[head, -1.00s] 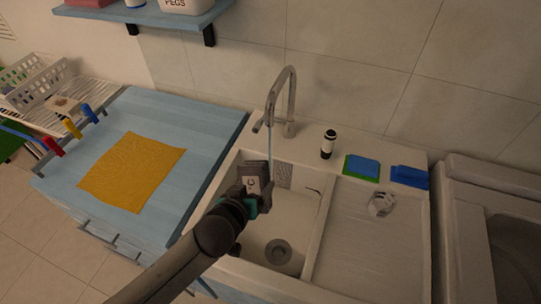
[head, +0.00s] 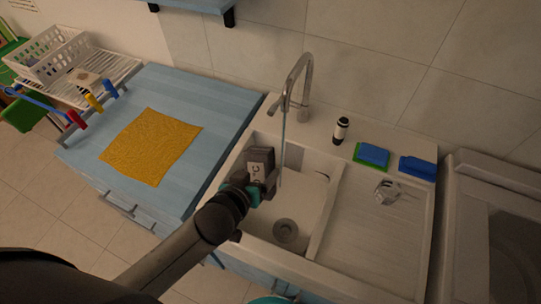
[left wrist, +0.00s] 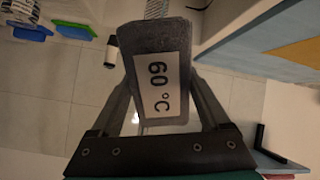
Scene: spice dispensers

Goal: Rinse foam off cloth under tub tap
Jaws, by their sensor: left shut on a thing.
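A grey, folded cloth-like piece (head: 259,157) with a white "60 °C" label is held above the left basin of the sink. It also fills the middle of the left wrist view (left wrist: 155,55). My left gripper (head: 262,180) is shut on it, with a finger on each side. The tap (head: 300,80) stands behind the basin, and a thin stream of water (head: 283,135) falls from it. The stream passes just right of the grey piece; I cannot tell whether it touches it. I see no clear foam on the visible faces. My right gripper is not in view.
The white sink (head: 312,235) has a drain (head: 285,230) and a ribbed drainboard on the right. A small black-and-white bottle (head: 341,131), a blue-and-green sponge (head: 372,156) and a blue block (head: 417,167) stand behind it. A yellow cloth (head: 152,145) lies on the blue counter at left.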

